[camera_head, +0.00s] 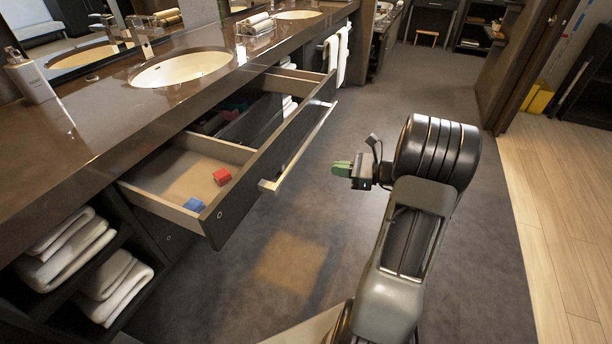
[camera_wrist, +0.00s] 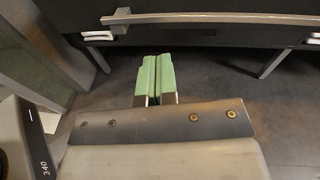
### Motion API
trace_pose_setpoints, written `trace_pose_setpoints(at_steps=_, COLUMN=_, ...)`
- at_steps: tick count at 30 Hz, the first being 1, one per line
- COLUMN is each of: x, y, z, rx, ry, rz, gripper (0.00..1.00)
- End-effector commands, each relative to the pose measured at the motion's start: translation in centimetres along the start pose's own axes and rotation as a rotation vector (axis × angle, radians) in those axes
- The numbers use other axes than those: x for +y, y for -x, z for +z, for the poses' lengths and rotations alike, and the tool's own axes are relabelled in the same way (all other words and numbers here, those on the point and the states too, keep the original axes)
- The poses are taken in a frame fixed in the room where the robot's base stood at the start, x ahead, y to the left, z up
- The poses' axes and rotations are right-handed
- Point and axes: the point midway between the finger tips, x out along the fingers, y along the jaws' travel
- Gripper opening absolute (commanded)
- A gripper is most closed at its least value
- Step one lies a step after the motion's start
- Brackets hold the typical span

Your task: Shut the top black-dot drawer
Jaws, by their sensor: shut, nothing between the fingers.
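The top drawer (camera_head: 232,207) stands pulled out from the vanity, with a dark front and a small round mark near its left end. A long silver handle bar (camera_head: 298,150) runs along the front. The handle (camera_wrist: 215,18) also crosses the top of the wrist view, ahead of my fingers. My gripper (camera_head: 342,168) has green fingers, shut and empty, right of the drawer front and apart from it. The fingers (camera_wrist: 157,75) are together in the wrist view, and a gap of floor shows between them and the handle.
A red block (camera_head: 222,176) and a blue block (camera_head: 193,204) lie in the drawer's near compartment. Folded towels (camera_head: 70,245) fill the shelves at lower left. A brown countertop (camera_head: 100,115) with sinks overhangs the drawer. Grey floor between my arm and the drawer is clear.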

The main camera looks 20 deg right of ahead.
Motion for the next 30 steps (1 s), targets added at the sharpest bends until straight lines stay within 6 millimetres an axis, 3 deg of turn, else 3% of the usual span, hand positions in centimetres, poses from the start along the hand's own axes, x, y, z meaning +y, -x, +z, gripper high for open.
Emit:
trace_pose_setpoints(at_steps=1, x=-0.9, y=0.9, z=-1.8, rx=-0.035, ry=-0.035, rz=-0.047, gripper=0.00)
trace_pose_setpoints(at_steps=5, x=-2.3, y=1.9, z=-2.9, rx=-0.093, ry=-0.082, rz=-0.113, gripper=0.00)
trace_pose_setpoints(at_steps=8, x=-2.7, y=1.4, z=-3.0, rx=-0.109, ry=-0.092, rz=-0.129, gripper=0.00)
trace_pose_setpoints(at_steps=21, x=-3.7, y=-6.5, z=-2.2, rx=-0.109, ry=-0.091, rz=-0.127, gripper=0.00)
trace_pose_setpoints(at_steps=30, x=-4.3, y=-10.2, z=-1.7, rx=-0.108, ry=-0.091, rz=-0.129, gripper=0.00)
